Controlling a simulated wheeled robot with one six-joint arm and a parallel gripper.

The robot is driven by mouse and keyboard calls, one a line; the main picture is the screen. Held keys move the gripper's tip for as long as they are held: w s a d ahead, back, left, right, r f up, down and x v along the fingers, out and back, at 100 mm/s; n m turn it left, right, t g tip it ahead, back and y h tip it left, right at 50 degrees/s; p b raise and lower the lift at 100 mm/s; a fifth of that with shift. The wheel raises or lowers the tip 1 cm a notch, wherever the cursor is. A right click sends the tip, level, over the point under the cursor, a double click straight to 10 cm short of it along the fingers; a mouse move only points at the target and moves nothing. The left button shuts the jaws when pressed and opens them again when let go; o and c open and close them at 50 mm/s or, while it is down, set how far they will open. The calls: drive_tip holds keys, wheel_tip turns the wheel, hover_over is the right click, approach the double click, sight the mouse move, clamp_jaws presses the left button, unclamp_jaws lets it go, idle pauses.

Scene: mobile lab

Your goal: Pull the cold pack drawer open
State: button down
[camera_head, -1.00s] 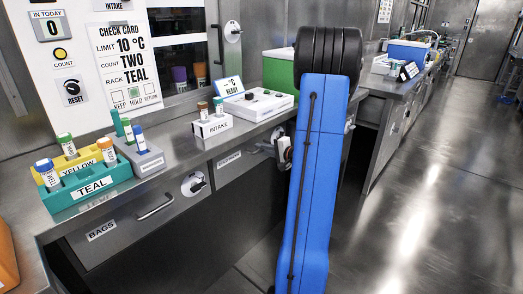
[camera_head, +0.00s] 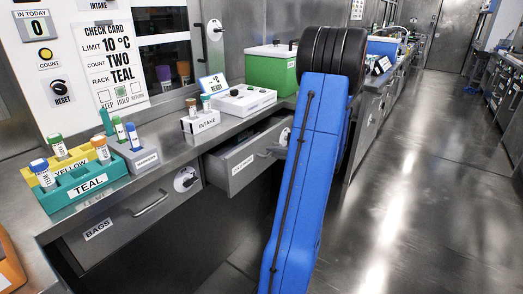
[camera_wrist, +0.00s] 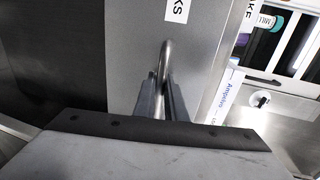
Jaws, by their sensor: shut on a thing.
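The cold pack drawer (camera_head: 243,163) stands partly pulled out below the counter, right of the BAGS drawer. Its front also fills the middle of the wrist view (camera_wrist: 127,45), where a label ending in "KS" shows. My gripper (camera_wrist: 163,100) is shut on the drawer's bar handle (camera_wrist: 166,52), with a finger on each side of it. In the head view my blue arm hides most of the gripper and the right part of the drawer.
The BAGS drawer (camera_head: 125,218) is shut. On the counter stand a teal rack (camera_head: 85,190), the INTAKE block (camera_head: 200,122), a white device (camera_head: 245,100) and a green box (camera_head: 270,72). The floor (camera_head: 420,180) at the right is clear.

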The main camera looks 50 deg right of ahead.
drive_tip(key=f+v, duration=0.3)
drive_tip(key=v, duration=1.2)
drive_tip(key=shift+s, duration=0.25)
drive_tip(key=shift+d, duration=0.15)
drive_tip(key=c, duration=1.8)
unclamp_jaws()
drive_tip(key=v, duration=1.7)
drive_tip(key=shift+s+d, duration=0.15)
drive_tip(key=shift+s, duration=0.05)
